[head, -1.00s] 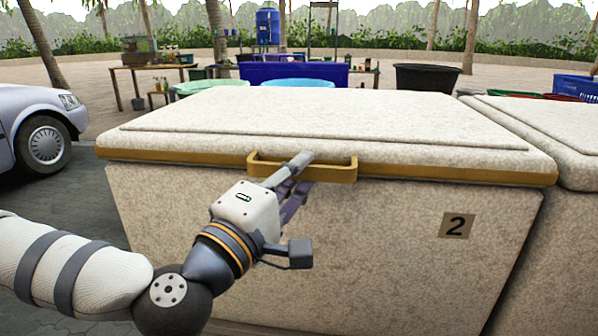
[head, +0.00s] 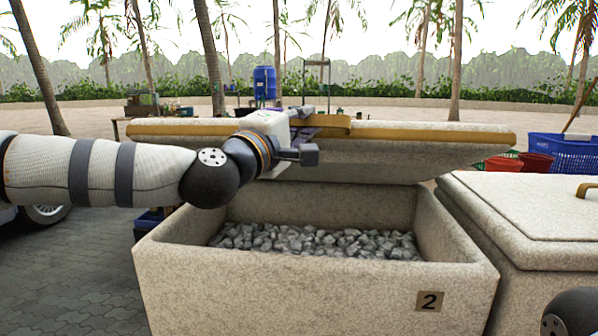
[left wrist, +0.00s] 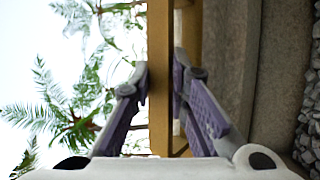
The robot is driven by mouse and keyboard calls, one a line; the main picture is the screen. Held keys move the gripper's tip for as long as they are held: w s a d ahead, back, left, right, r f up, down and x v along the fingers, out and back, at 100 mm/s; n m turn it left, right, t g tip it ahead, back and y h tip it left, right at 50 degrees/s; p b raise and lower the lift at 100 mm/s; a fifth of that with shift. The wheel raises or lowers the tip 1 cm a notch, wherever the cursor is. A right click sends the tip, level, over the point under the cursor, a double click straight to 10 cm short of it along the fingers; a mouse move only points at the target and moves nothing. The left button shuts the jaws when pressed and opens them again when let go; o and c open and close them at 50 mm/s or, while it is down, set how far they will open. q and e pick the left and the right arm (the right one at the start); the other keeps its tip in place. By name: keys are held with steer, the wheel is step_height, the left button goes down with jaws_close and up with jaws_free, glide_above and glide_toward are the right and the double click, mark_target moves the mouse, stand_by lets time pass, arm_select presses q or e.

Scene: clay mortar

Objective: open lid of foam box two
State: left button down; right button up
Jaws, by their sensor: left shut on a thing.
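Foam box two (head: 300,288) is a speckled beige box with a "2" label (head: 429,301) on its front. Its lid (head: 420,160) is raised and tilted up at the back, with its yellow-edged front rim high above the box. The interior is exposed and holds grey lumps (head: 320,240). My left gripper (head: 312,120) is at the lid's yellow handle (head: 338,127). In the left wrist view, its purple-padded fingers (left wrist: 164,90) close on both sides of the yellow handle bar (left wrist: 160,60). My right gripper is out of view.
A second beige box (head: 540,225) with a closed lid and its own handle (head: 590,187) stands close on the right. Blue and red baskets (head: 565,153) are behind it. A car (head: 45,214) is at left, partly hidden by my arm. Paving (head: 80,270) is clear at front left.

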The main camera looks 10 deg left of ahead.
arm_select(q)
steer(key=w+r, duration=0.1)
steer(key=r, duration=0.2)
steer(key=w+r, duration=0.4)
steer(key=r, duration=0.1)
steer(key=shift+w+r, duration=0.25)
steer(key=shift+r, duration=0.1)
steer(key=c, duration=1.5)
jaws_free()
steer(key=shift+c, duration=0.2)
steer(key=shift+f, duration=0.1)
steer(key=v, duration=1.2)
steer(key=shift+s, duration=0.15)
